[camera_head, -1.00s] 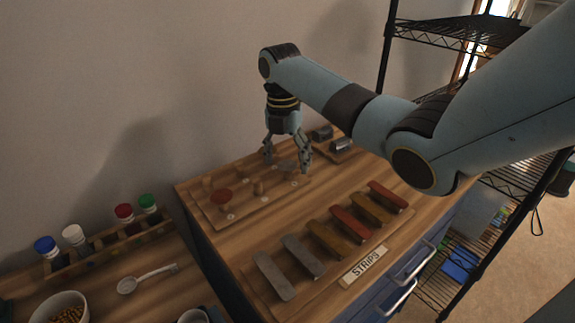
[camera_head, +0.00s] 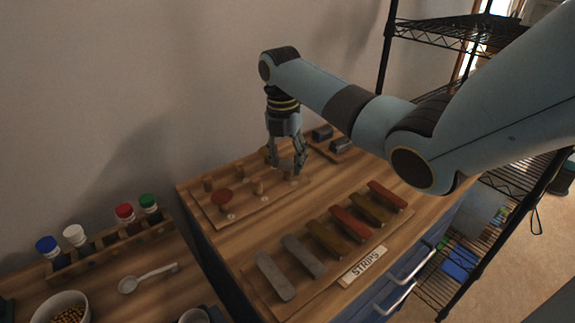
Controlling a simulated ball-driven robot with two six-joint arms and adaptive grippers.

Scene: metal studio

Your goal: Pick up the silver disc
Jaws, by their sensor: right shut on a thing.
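My right gripper (camera_head: 286,165) points down over the wooden peg board (camera_head: 210,213) at the back of the wooden cabinet top. Its fingers are closed in on the silver disc (camera_head: 287,164), which sits at a peg toward the right end of the board. The fingers hide most of the disc, and I cannot tell whether it is lifted off its peg. My left gripper is not in view.
Several coloured strips (camera_head: 325,240) lie on a board with a "STRIPS" label (camera_head: 362,266) in front. Bottles (camera_head: 125,214), a spoon (camera_head: 148,277) and a bowl (camera_head: 60,309) are at the lower left.

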